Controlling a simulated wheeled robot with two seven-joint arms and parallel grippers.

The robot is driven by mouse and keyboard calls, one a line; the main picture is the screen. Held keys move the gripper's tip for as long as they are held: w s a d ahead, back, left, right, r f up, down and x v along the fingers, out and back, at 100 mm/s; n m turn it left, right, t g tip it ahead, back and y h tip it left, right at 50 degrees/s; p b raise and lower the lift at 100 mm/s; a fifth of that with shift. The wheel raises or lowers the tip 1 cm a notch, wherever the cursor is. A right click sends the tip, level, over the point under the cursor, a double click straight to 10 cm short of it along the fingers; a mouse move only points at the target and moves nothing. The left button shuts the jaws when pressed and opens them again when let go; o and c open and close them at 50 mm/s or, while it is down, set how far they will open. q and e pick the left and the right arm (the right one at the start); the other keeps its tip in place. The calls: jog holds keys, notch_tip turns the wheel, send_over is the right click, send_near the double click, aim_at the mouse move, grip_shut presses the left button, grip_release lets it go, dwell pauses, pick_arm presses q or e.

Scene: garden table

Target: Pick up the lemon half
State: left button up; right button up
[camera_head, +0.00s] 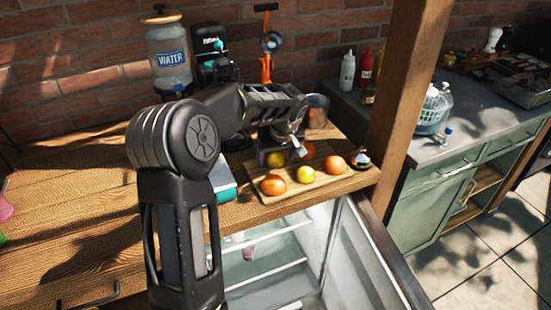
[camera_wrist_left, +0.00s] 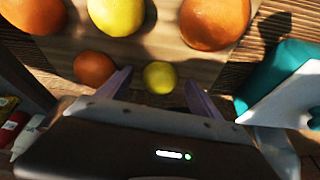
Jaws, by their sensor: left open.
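Two yellow lemon-like fruits lie on a wooden board (camera_head: 325,181) among oranges. The rear one (camera_head: 275,159) also shows in the left wrist view (camera_wrist_left: 160,78), small and round, between my finger tips. The front one (camera_head: 306,174) shows at the top of the wrist view (camera_wrist_left: 116,14). Neither shows a clear cut face, so I cannot tell which is the lemon half. My left gripper (camera_head: 291,148) reaches down over the back of the board. In the wrist view its fingers (camera_wrist_left: 160,92) are apart, with nothing clamped. My right gripper is not in view.
Oranges (camera_head: 273,185) (camera_head: 335,164) flank the front lemon; another orange (camera_wrist_left: 95,68) lies beside the rear one. A teal and white object (camera_head: 222,178) is left of the board. A water dispenser (camera_head: 170,62) stands behind. An open fridge (camera_head: 270,265) is below the edge.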

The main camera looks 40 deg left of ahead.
aim_at(277, 156)
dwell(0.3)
pick_arm(q)
jog(key=c, duration=1.4)
jog(key=shift+r, duration=0.1)
notch_tip(277, 156, up, 10)
jog(key=shift+f+b, duration=0.1)
jog(key=shift+b, duration=0.5)
